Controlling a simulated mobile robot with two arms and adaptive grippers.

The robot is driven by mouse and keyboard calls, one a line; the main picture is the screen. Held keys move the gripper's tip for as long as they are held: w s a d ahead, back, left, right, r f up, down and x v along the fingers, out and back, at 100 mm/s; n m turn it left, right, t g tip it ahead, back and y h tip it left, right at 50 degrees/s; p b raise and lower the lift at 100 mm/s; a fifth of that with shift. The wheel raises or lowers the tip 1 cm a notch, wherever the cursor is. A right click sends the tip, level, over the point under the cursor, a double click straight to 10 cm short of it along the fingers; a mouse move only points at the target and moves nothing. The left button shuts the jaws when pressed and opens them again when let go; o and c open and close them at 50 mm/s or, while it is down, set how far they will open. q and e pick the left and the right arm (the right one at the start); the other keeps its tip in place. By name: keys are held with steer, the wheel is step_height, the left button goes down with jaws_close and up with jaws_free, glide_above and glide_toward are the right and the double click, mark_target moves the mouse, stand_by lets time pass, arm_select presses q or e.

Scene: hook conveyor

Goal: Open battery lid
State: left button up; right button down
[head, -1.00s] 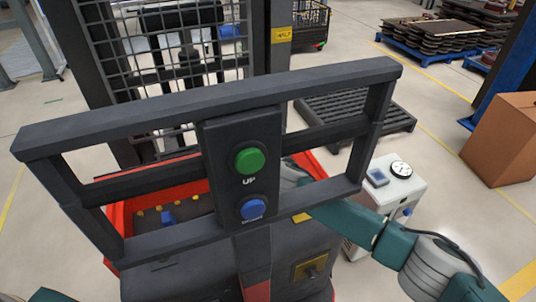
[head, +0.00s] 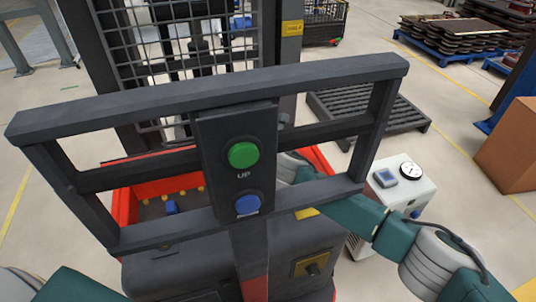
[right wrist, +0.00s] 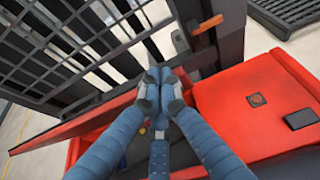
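The battery bay (head: 122,205) is a red-walled box behind the dark handle frame in the head view. Yellow caps and a blue part show inside, so it is at least partly uncovered. In the right wrist view a thin red panel (right wrist: 75,122), which looks like the lid, slants beside the mesh. My right gripper (right wrist: 158,78) is at this panel's edge, its fingers drawn together; whether the edge is between them is hidden. In the head view the right gripper is mostly behind the frame. My left arm shows at the lower left; its gripper is out of view.
The handle frame (head: 215,92) with a green UP button (head: 243,155) and a blue button (head: 249,205) stands in front. A mesh guard (right wrist: 60,45) rises behind the bay. A white box with a gauge (head: 405,190) stands at right. A dark pallet (head: 372,118) lies beyond.

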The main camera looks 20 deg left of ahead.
steer(key=s+d+m, duration=0.6)
steer(key=s+d, duration=0.4)
steer(key=s, duration=0.5)
steer(key=s+d+f+m+g+h, duration=0.25)
steer(key=s+d+f+m, duration=0.35)
steer(key=s+d+m, duration=0.45)
steer(key=s+d+f+m+g+h, duration=0.25)
steer(key=s+d+f+m, duration=0.4)
steer(key=d+m, duration=0.7)
steer(key=s+d+f+m+g+h, duration=0.25)
steer(key=s+d+f+m, duration=0.25)
steer(key=s+d+m, duration=0.6)
step_height(320, 180, down, 25)
steer(key=w+d+g, duration=0.1)
steer(key=s+d+f, duration=0.1)
steer(key=s+f, duration=0.7)
steer(key=s+d+f+g, duration=0.1)
steer(key=s+d+f, duration=0.1)
steer(key=s+f, duration=0.7)
steer(key=shift+s+d+h, duration=0.2)
steer(key=shift+d+h, duration=0.05)
steer(key=shift+h, duration=0.1)
